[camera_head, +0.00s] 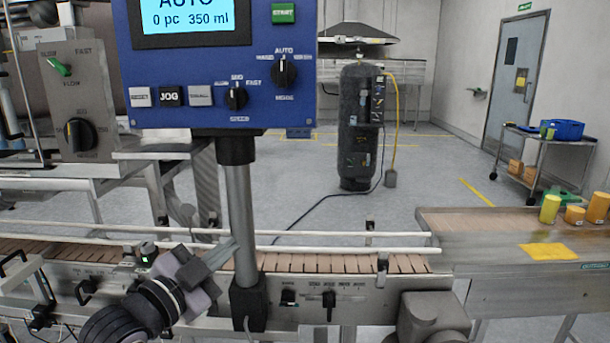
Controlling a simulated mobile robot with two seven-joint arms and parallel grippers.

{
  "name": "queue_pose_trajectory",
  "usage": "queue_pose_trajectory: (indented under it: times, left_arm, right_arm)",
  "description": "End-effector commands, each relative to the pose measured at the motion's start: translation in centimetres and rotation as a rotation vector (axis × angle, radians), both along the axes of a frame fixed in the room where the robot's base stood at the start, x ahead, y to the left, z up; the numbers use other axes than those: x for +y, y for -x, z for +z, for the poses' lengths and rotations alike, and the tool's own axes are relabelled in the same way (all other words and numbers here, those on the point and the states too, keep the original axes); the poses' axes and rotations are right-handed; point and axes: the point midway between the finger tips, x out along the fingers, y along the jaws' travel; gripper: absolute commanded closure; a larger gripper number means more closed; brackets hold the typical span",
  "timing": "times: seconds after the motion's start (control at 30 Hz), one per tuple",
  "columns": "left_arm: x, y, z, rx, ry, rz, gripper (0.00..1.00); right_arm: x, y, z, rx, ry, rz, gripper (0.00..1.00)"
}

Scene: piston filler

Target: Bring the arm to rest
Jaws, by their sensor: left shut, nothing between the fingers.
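My left arm comes in from the bottom left. Its gripper (218,256) is shut and empty, in front of the conveyor, with the fingers pointing up and to the right. In the picture the fingertips come right beside the grey post (240,215) that carries the blue control panel (215,60); whether they touch it I cannot tell. My right gripper is not in view.
The conveyor (345,263) with guide rails runs across the front. Its front panel (360,302) carries switches. A grey box with a knob (78,105) stands at left. Yellow containers (550,208) stand on the right table. A dark tank (360,130) stands behind on open floor.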

Motion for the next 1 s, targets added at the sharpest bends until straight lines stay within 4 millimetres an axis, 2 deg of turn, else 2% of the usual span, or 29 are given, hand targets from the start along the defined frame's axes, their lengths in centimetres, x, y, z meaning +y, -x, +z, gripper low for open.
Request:
queue_pose_trajectory:
  times: [0.03,0.1,0.27,0.37,0.47,0.6,0.7,0.8,0.9,1.0]
  left_arm:
    - [0.2,0.6,-2.8,0.063,0.038,0.015,1.00]
    - [0.6,1.5,-6.2,0.136,0.084,0.039,1.00]
    - [1.6,4.5,-13.6,0.304,0.185,0.108,1.00]
    - [2.4,7.0,-18.1,0.409,0.241,0.161,1.00]
    - [3.2,10.0,-22.4,0.512,0.290,0.221,1.00]
    - [4.5,15.0,-28.0,0.654,0.352,0.314,1.00]
    - [5.4,18.8,-31.3,0.743,0.386,0.382,1.00]
    - [6.2,22.0,-33.6,0.811,0.407,0.438,1.00]
    - [6.7,24.2,-35.0,0.856,0.419,0.476,1.00]
    - [7.0,25.3,-35.6,0.878,0.425,0.497,1.00]
  right_arm:
    - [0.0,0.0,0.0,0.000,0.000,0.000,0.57]
    - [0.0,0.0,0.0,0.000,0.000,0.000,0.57]
    - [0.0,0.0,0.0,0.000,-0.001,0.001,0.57]
    - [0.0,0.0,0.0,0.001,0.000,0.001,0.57]
    - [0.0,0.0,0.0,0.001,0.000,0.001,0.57]
    - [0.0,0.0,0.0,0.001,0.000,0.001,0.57]
    - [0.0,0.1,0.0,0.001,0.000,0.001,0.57]
    - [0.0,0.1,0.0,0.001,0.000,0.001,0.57]
    - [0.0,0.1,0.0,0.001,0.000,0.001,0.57]
    - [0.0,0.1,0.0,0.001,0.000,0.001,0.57]
